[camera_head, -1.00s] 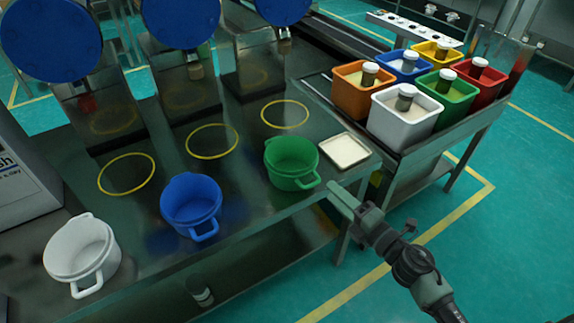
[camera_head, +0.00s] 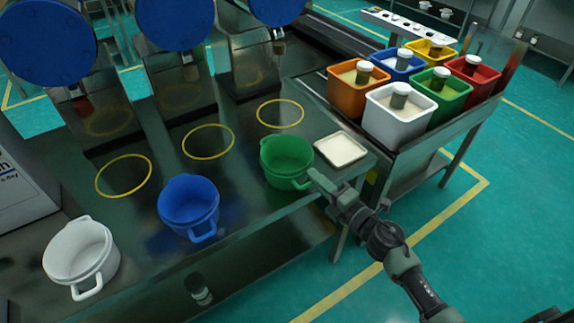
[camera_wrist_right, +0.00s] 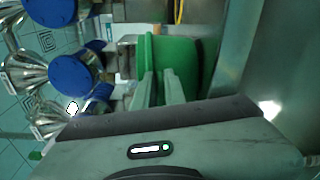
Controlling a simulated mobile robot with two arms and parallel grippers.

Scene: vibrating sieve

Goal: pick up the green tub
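The green tub (camera_head: 286,162) stands upright on the dark metal table, near its front right edge. Its handle faces the front. My right gripper (camera_head: 316,180) is just right of the handle, coming in from the lower right. In the right wrist view the green tub (camera_wrist_right: 190,60) fills the space just beyond the fingertips. The two fingers (camera_wrist_right: 160,82) are a little apart with a gap between them. Whether the handle lies between them or they touch the tub cannot be told. My left gripper is not in view.
A blue tub (camera_head: 189,208) and a white tub (camera_head: 80,250) stand left along the table. A cream square tray (camera_head: 340,149) lies right of the green tub. Several coloured bins, one white (camera_head: 398,122), stand on the right bench. Yellow rings (camera_head: 280,114) mark the tabletop.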

